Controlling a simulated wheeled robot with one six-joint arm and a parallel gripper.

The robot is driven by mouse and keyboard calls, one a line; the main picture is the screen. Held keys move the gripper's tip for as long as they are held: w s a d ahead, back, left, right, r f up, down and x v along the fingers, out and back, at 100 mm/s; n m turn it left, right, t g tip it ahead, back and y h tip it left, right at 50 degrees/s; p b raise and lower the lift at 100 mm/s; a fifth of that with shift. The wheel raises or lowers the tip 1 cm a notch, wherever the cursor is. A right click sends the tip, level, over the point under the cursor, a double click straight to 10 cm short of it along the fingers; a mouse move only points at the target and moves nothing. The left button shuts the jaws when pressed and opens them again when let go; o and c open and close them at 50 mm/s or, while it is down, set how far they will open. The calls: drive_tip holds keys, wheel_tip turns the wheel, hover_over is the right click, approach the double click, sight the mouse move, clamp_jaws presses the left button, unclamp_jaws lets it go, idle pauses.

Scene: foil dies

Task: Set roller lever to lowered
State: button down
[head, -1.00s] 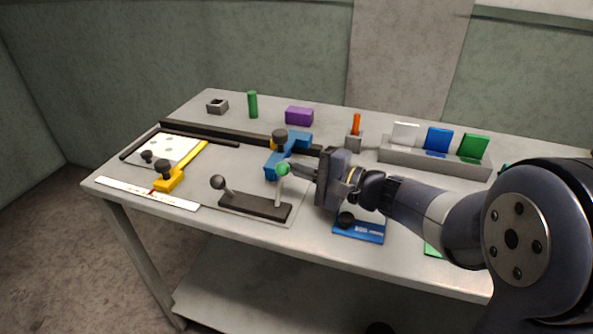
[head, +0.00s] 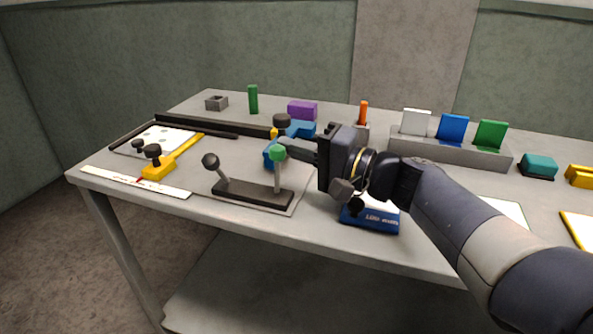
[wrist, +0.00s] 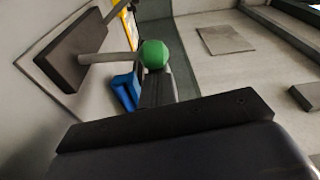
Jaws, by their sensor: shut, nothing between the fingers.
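A dark lever base (head: 252,193) stands near the front of the bench and carries two levers. One lever has a green knob (head: 278,153) on a pale, nearly upright rod. The other has a dark knob (head: 210,160) on a rod leaning left. No label shows which is the roller lever. My gripper (head: 285,143) is shut and empty, its tips at the green knob, slightly above and behind it. In the wrist view the green knob (wrist: 154,54) sits just beyond the closed fingers (wrist: 158,88); I cannot tell if they touch.
A blue clamp-like part (head: 290,135) with a dark knob is close behind my fingers. A blue box (head: 370,217) lies beneath my wrist. A yellow slider (head: 160,168) and white ruler (head: 130,183) are left. A grey rack (head: 450,150) with coloured plates stands right.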

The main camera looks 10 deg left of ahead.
drive_tip(key=s+n+b, duration=0.2)
drive_tip(key=n+b, duration=0.1)
drive_tip(key=b, duration=0.2)
drive_tip(key=shift+a+f, duration=0.1)
drive_tip(key=shift+s+a+r+b, duration=0.1)
drive_tip(key=shift+s+r+b, duration=0.1)
drive_tip(key=shift+s+b, duration=1.55)
drive_tip(key=shift+w, duration=0.1)
drive_tip(key=shift+r, duration=0.1)
